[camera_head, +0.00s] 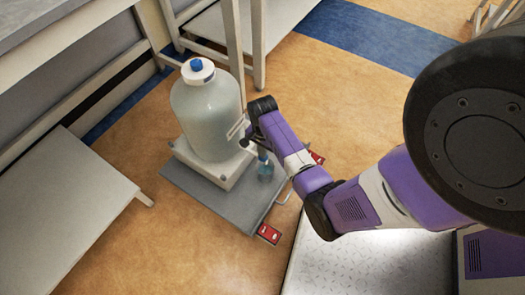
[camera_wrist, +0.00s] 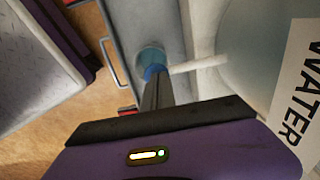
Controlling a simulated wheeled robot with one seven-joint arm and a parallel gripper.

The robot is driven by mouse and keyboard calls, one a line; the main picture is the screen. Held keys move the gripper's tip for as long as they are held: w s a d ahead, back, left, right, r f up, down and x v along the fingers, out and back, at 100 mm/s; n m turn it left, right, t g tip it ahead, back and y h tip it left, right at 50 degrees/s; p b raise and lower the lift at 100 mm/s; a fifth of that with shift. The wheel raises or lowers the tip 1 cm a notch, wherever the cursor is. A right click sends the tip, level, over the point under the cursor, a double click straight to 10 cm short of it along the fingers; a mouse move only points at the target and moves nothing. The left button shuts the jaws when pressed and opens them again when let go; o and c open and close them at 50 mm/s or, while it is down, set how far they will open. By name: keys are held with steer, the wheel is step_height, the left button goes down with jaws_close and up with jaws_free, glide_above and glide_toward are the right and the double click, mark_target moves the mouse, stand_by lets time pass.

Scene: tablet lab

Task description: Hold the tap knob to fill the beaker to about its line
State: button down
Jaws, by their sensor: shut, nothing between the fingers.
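A large translucent carboy (camera_head: 208,112) with a white cap and blue top stands on a low pale block. Its "WATER" label (camera_wrist: 298,90) shows in the wrist view. A white tap pipe (camera_wrist: 198,64) runs from it to a blue tap knob (camera_wrist: 154,71). The beaker (camera_head: 265,172) stands below the tap, and its pale blue round top (camera_wrist: 151,54) shows just beyond the knob. Its line and fill level cannot be read. My gripper (camera_wrist: 154,84) is shut and empty, with its fingertips at the knob; I cannot tell whether they press it.
The carboy and beaker are on a grey platform (camera_head: 185,185) with a metal handle and red corner tags (camera_head: 269,234). A white low table (camera_head: 60,215) is at the left. Shelf legs (camera_head: 258,45) rise behind the carboy. Orange floor is clear in front.

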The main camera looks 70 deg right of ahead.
steer(key=shift+s+a+f, duration=0.35)
steer(key=shift+a, duration=0.05)
step_height(320, 180, up, 15)
steer(key=p, duration=0.8)
steer(key=shift+w+d+f+p, duration=0.15)
steer(key=shift+w+d+p, duration=0.2)
steer(key=shift+d+p, duration=0.05)
